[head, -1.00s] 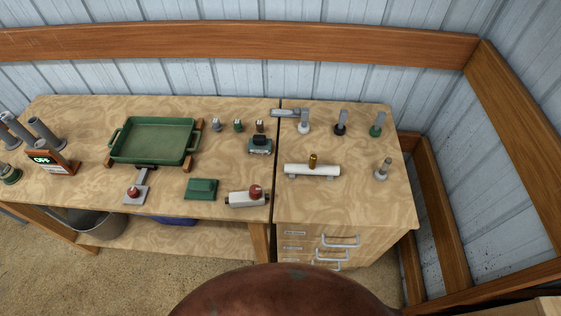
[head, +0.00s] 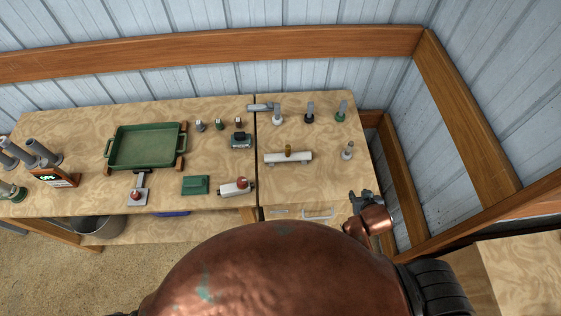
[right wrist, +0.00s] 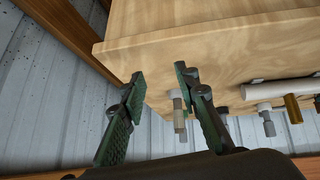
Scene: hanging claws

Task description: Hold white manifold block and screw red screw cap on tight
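A white block (head: 232,189) lies near the front edge of the left bench, with a red cap (head: 241,182) on its upper right part; I cannot tell how tight the cap sits. Another red cap-like piece (head: 135,195) sits on a grey stand to its left. My right gripper (head: 362,196) is in front of the right side of the drawer cabinet, well right of the white block. In the right wrist view its fingers (right wrist: 160,78) are spread apart with nothing between them. My left gripper does not show.
A green tray (head: 112,147), a green block (head: 195,185) and several small pieces occupy the left bench. Wooden rails line the right wall.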

